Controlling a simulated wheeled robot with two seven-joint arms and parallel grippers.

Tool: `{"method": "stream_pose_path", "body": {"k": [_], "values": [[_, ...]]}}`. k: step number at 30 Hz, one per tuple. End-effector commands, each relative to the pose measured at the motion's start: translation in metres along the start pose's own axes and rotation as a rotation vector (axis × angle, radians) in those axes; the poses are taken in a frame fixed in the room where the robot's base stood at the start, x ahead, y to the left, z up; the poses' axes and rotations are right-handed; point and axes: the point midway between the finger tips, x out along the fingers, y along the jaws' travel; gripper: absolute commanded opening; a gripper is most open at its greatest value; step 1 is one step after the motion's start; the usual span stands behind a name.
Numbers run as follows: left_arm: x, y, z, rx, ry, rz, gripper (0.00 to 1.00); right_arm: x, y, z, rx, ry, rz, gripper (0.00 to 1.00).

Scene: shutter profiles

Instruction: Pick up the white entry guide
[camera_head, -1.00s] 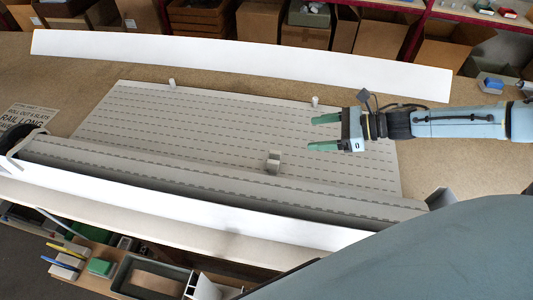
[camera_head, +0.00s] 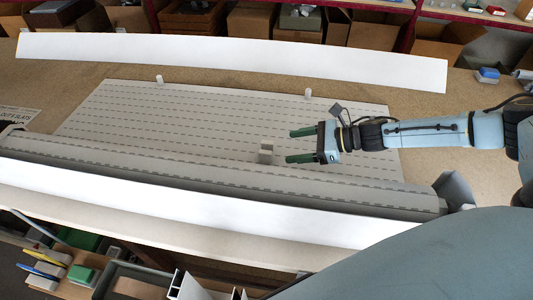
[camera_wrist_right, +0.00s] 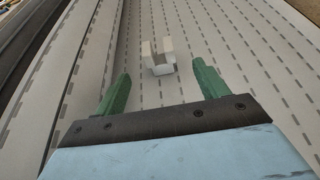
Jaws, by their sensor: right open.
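The white entry guide (camera_head: 266,152) is a small pale block with a notch between two raised sides. It sits on the slatted shutter curtain (camera_head: 180,125), close to the rolled part. In the right wrist view the guide (camera_wrist_right: 158,57) lies ahead of and between the green fingertips, not touching them. My right gripper (camera_head: 296,146) is open and empty just to the right of the guide in the head view; its fingers (camera_wrist_right: 160,82) are spread in the wrist view. My left gripper is not in view.
A long white profile (camera_head: 230,60) lies behind the curtain, and another white strip (camera_head: 200,205) runs along the front. Two small white pegs (camera_head: 160,79) (camera_head: 308,94) stand at the curtain's back edge. A blue block (camera_head: 488,75) sits at the far right.

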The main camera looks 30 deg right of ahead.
Motion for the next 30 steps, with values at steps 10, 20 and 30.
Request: {"method": "stream_pose_path", "body": {"k": [10, 20, 30], "values": [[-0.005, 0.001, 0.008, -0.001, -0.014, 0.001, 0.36, 0.042, 0.000, 0.000, 0.000, 0.001, 0.000, 0.73], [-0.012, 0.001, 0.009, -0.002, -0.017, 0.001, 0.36, 0.084, 0.003, 0.002, 0.000, 0.000, 0.001, 0.73], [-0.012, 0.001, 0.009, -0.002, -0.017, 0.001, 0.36, 0.092, 0.002, 0.000, 0.000, 0.002, 0.000, 0.73]]}}
